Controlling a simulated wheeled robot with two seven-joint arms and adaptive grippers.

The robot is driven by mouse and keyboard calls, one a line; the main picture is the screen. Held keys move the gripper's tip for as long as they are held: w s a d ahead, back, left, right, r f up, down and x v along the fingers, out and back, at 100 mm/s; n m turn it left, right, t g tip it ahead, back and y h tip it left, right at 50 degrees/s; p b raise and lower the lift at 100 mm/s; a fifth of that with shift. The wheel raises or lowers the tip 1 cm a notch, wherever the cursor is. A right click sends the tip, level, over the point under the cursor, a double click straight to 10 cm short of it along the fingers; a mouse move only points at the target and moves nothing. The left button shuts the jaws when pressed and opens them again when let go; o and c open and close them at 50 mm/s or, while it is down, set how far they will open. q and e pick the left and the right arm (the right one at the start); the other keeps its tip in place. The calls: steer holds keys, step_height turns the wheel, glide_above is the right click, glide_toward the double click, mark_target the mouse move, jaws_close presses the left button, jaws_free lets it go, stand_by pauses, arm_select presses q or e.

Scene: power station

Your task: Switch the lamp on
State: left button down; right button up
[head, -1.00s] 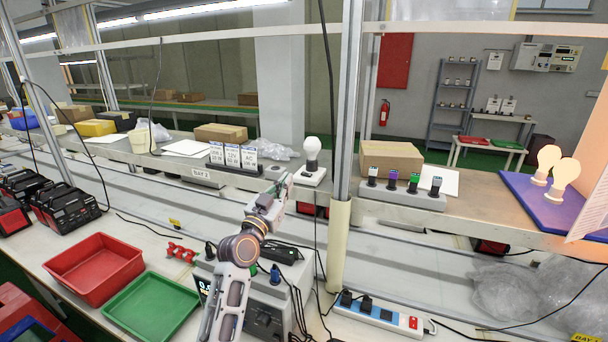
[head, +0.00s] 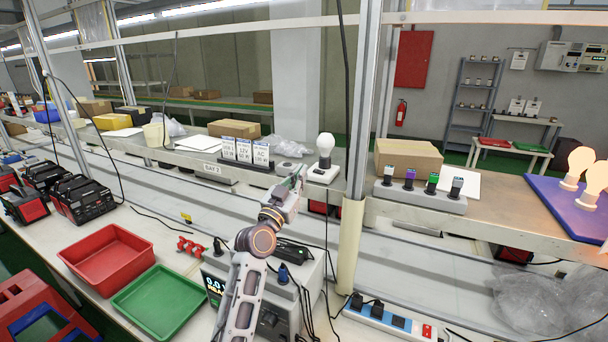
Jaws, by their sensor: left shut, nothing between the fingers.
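A lamp with a white bulb (head: 326,146) stands upright on a small white base (head: 322,174) on the shelf, left of the metal post. The bulb looks unlit, unlike the glowing bulbs at the right. My left gripper (head: 298,174) is shut and empty, just left of the lamp base. Whether its fingertips touch the base is too small to tell. My right gripper is not in view.
A metal post (head: 369,110) stands right of the lamp. A grey strip with several coloured plugs (head: 420,197) and glowing bulbs (head: 581,166) sit farther right. Label cards (head: 243,152) stand left. A power unit (head: 285,310) is below my arm.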

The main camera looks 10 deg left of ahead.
arm_select(q)
steer(key=shift+a+x, duration=0.35)
steer(key=shift+x, duration=1.3)
step_height(320, 180, up, 2)
steer(key=p, duration=0.2)
glide_above(319, 171)
steer(key=s+a, duration=0.1)
steer(key=s, duration=0.1)
steer(key=shift+s+r, duration=0.1)
steer(key=shift+s, duration=0.1)
steer(key=shift+a+f, duration=0.2)
steer(key=shift+f, duration=1)
steer(key=shift+f+b, duration=0.35)
steer(key=shift+f, duration=0.55)
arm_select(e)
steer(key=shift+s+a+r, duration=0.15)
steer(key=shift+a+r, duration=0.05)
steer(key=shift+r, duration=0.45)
arm_select(q)
steer(key=shift+a, duration=0.1)
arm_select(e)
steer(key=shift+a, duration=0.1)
